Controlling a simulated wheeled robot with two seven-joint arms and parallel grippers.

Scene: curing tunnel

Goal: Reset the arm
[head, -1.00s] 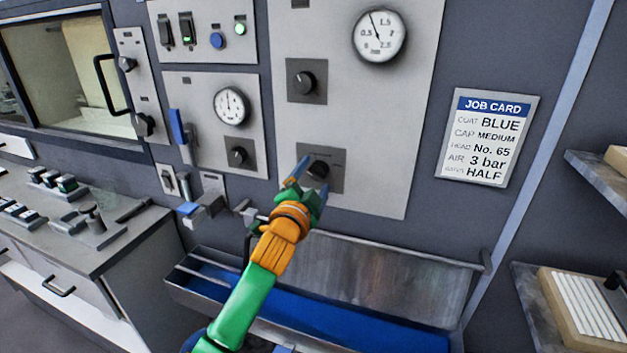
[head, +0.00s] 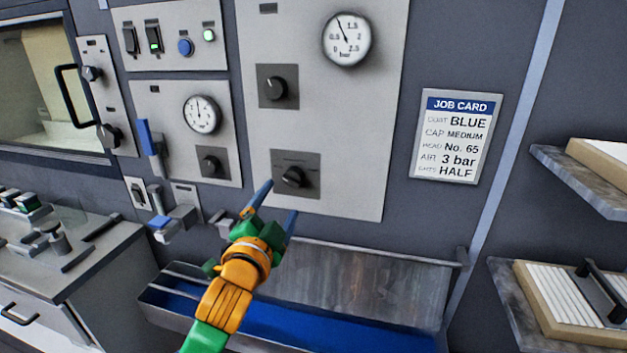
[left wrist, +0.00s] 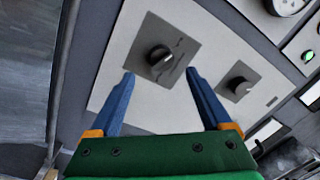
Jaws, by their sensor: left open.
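My left gripper (head: 271,212) is open and empty, with blue fingers and a green and orange wrist. It is in front of the grey control panel, just below the lower black knob (head: 293,177) on its dark square plate. In the left wrist view my gripper's fingers (left wrist: 157,100) are spread apart, and the same knob (left wrist: 160,57) shows beyond and between them. The fingers look apart from the knob. My right gripper is not in view.
Below the panel is a trough with a blue bottom (head: 300,327). A gauge (head: 347,39) and an upper knob (head: 278,88) sit on the panel. A job card (head: 456,136) hangs right of it. Shelves with trays (head: 570,305) are at the right. A counter (head: 70,245) stands at the left.

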